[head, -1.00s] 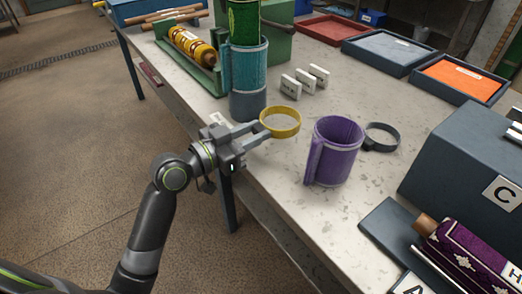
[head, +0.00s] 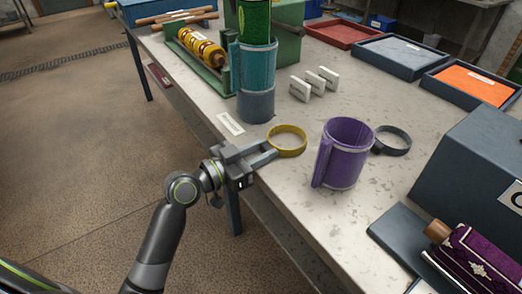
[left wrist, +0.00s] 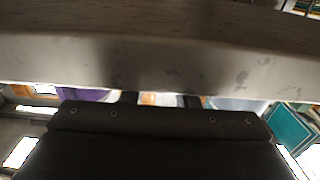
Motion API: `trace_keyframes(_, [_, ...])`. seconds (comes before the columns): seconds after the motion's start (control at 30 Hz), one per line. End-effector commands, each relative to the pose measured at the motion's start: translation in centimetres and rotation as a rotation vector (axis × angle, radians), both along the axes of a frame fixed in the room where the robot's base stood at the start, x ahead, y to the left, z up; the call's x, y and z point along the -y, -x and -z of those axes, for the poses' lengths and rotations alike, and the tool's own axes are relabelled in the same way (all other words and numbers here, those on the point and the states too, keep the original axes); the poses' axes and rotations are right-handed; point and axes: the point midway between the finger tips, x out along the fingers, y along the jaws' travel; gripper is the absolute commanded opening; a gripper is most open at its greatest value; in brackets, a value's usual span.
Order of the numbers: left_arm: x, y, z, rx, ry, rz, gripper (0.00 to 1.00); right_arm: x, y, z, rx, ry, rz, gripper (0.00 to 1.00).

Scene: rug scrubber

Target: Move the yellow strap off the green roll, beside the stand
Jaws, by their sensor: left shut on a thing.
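The yellow strap (head: 290,153) is a closed ring. My left gripper (head: 268,153) is shut on its near left side, at the table's front edge. The ring is level, low over the tabletop or on it; I cannot tell whether it touches. It is clear of the green roll (head: 255,18), which stands upright in the teal holder with a grey base (head: 256,104), the likely stand, behind and left of the ring. The left wrist view shows the teal holder (left wrist: 289,131) at the right; the strap is not clear there. My right gripper is not in view.
A purple mug-like holder (head: 345,158) stands just right of the strap, with a dark grey ring (head: 392,151) beyond it. Small white blocks (head: 300,90) stand behind. A white label (head: 230,123) lies near the front edge. Table between holder and strap is bare.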

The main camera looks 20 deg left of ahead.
Motion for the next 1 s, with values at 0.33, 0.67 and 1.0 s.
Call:
trace_keyframes(0.33, [0.0, 0.0, 0.0, 0.0, 0.0, 0.0, 0.5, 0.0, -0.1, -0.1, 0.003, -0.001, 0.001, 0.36])
trace_keyframes(0.67, [-0.2, 0.2, -0.2, 0.0, -0.003, -0.001, 0.5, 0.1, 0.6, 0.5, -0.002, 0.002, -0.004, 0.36])
trace_keyframes(1.0, [-3.9, 5.1, 0.0, -0.003, -0.007, 0.001, 0.5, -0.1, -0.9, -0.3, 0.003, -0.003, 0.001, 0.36])
